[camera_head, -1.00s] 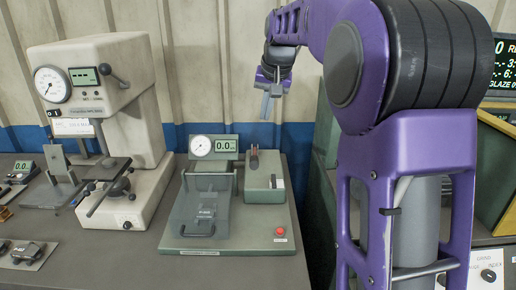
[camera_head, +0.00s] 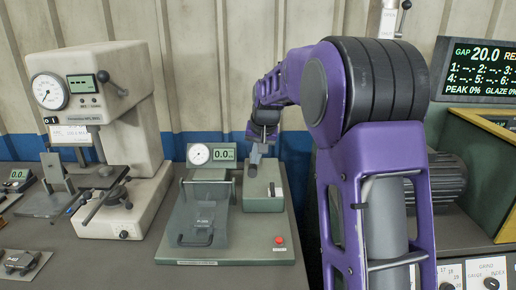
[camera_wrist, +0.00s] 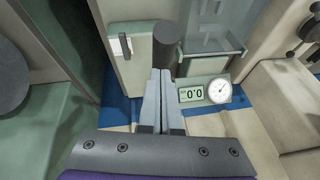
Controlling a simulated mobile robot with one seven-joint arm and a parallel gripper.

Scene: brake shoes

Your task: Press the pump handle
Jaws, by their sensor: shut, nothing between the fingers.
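The pump handle (camera_wrist: 167,42) shows in the wrist view as a dark, round-ended grip standing over the grey-green pump box (camera_wrist: 128,72). My gripper (camera_wrist: 160,76) is shut and empty, its two grey fingers side by side, with the tips right at the near side of the handle. I cannot tell whether they touch it.
The pump box shares a baseplate (camera_head: 275,250) with a clear-guarded fixture (camera_head: 207,215), a dial gauge (camera_head: 198,154), a 0.0 display (camera_head: 225,153) and a red button (camera_head: 279,240). A large cream tester (camera_head: 130,140) stands left. A green-yellow machine (camera_head: 480,160) stands right.

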